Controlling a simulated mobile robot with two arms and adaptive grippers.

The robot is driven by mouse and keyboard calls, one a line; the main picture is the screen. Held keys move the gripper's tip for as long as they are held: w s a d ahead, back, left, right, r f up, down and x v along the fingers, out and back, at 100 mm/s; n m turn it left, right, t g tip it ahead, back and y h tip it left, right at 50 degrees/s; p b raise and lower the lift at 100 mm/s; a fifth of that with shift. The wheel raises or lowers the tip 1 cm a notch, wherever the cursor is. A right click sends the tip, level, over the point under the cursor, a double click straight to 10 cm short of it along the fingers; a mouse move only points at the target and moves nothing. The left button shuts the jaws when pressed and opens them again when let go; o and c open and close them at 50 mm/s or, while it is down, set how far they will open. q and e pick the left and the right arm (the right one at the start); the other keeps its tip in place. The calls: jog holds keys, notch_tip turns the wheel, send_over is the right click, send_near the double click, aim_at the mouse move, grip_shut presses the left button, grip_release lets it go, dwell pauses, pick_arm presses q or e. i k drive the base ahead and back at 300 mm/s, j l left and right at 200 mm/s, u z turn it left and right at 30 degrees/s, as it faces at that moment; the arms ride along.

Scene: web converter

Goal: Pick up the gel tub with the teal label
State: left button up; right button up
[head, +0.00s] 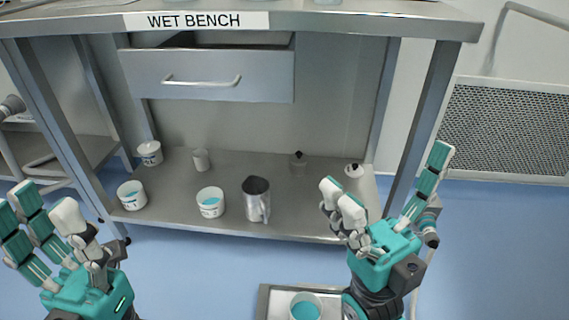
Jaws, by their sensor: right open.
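I cannot tell which label is teal. My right gripper (387,172) is open and empty, in front of the shelf's right end and apart from the tubs. My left gripper (45,205) is open and empty at the lower left.
The lower shelf (285,215) also holds a metal jug (256,200), a small cup (201,160) and two small dark-topped containers (298,162) at the right. The wet bench top (350,22), drawer (210,75) and legs frame the shelf. A tray (264,303) is below.

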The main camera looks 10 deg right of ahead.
aim_at(132, 194)
jog(key=u, duration=0.8)
jog(key=j+z, duration=0.1)
jog(key=z, duration=1.25)
jog(key=l+u, duration=0.1)
jog(key=u, duration=1.25)
jog(key=i+j, duration=0.25)
jog(key=i+j+z, duration=0.1)
jog(key=j, duration=0.35)
jog(key=i+j, duration=0.35)
jog(key=i+j+z, duration=0.1)
jog(key=j, duration=0.25)
jog(key=i+j, duration=0.55)
jog(key=j, duration=0.2)
jog(key=i+j+z, duration=0.1)
jog(key=j, duration=0.25)
jog(key=i, duration=0.1)
